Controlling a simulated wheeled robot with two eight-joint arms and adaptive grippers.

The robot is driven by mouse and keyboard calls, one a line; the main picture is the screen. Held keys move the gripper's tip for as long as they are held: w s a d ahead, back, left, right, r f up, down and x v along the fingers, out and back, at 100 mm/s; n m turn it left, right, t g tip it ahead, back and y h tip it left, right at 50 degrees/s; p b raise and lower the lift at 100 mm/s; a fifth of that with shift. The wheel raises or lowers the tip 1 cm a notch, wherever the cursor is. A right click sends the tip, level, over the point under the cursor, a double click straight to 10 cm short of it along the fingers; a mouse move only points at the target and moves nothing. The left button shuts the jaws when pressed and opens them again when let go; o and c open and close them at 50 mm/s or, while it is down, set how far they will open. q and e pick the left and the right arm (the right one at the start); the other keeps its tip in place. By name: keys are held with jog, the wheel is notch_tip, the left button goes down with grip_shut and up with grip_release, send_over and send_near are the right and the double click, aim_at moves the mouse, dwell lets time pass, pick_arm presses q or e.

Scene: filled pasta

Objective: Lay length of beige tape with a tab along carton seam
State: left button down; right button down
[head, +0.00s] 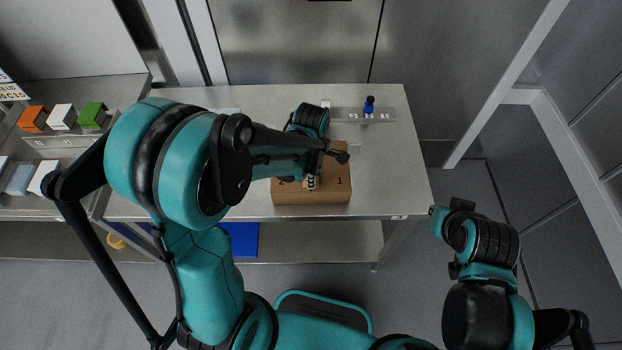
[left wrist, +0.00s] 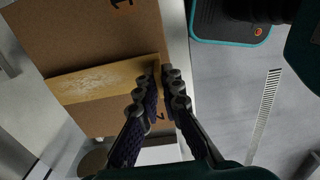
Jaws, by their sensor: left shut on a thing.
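A brown cardboard carton (head: 338,192) stands on the metal table; it also fills the upper left of the left wrist view (left wrist: 95,30). A flat beige tape strip (left wrist: 100,82) lies across the carton's top in the left wrist view, its right end at my fingers. My left gripper (head: 312,182) is over the carton's top, pointing down. In the left wrist view its fingers (left wrist: 166,90) are close together, shut on the tape's tab, which they mostly hide. My right arm's end is off the table at the right; its fingers cannot be made out.
A grey rack (head: 347,114) with a blue bottle (head: 369,106) stands at the table's back right. Orange (head: 33,119), white (head: 62,117) and green (head: 93,115) boxes sit on the left shelving. The table (head: 398,165) is clear right of the carton.

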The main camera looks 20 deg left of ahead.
pick_arm(q)
jog(key=c, duration=1.6)
grip_release()
notch_tip(320, 180, up, 12)
jog(key=shift+s, duration=0.1)
